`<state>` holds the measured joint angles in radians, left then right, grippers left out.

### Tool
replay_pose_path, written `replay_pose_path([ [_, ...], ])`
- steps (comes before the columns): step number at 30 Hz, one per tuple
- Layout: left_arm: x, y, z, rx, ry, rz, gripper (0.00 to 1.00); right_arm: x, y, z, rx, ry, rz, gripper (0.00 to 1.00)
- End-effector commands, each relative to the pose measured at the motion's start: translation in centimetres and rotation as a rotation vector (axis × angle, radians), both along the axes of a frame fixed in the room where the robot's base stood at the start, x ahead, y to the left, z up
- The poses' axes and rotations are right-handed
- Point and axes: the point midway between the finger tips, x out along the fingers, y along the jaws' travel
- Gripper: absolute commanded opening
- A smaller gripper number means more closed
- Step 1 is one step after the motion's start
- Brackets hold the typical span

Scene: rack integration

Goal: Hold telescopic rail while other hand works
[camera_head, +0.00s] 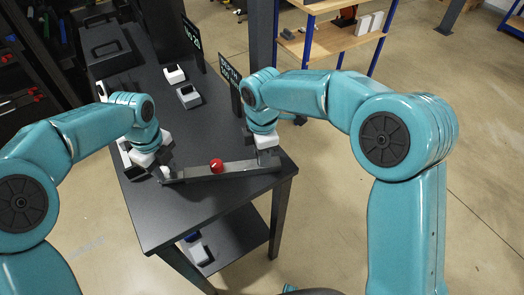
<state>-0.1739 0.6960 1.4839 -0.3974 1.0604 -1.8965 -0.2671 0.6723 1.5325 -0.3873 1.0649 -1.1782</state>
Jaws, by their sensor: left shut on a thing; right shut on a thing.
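A grey telescopic rail (232,169) lies across the near end of the dark table, slightly slanted. My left gripper (164,171) is at the rail's left end and is shut on it. My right gripper (268,154) is at the rail's right end, above the table's right edge, and is shut on it. A red round part (216,166) sits on or against the middle of the rail; I cannot tell whether it is fixed there. The fingertips of both grippers are small and partly hidden by the wrists.
The dark table (190,207) is clear in front of the rail. Small white-and-grey boxes (188,96) and a dark case (105,45) stand farther back. Dark signs (230,82) stand along the right edge. A lower shelf (236,238) holds small items. A wooden shelf unit (330,40) stands behind.

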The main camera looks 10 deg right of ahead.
Motion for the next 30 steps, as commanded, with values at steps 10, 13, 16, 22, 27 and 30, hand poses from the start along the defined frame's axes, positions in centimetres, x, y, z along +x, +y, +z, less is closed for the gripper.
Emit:
replay_pose_path([
  [10, 0.1, 1.0, 0.0, 0.0, -0.001, 0.002, 0.05, -0.1, -0.1, -0.3, -0.003, 0.007, 0.001, 0.0],
  [13, 0.2, 1.5, 0.0, 0.001, -0.002, 0.002, 0.05, -0.2, -0.1, -0.3, -0.003, 0.008, 0.001, 0.0],
  [16, 0.2, 1.9, 0.1, 0.001, -0.002, 0.003, 0.05, -0.2, -0.1, -0.3, -0.004, 0.008, 0.001, 0.0],
  [22, 0.3, 2.8, 0.1, 0.002, -0.003, 0.002, 0.05, -0.2, -0.1, -0.3, -0.004, 0.008, 0.001, 0.0],
  [27, 0.3, 3.2, 0.1, 0.002, -0.003, 0.001, 0.05, -0.2, -0.1, -0.3, -0.004, 0.009, 0.001, 0.0],
  [30, 0.3, 3.2, 0.1, 0.002, -0.003, 0.001, 0.05, -0.2, -0.1, -0.3, -0.004, 0.009, 0.001, 0.0],
])
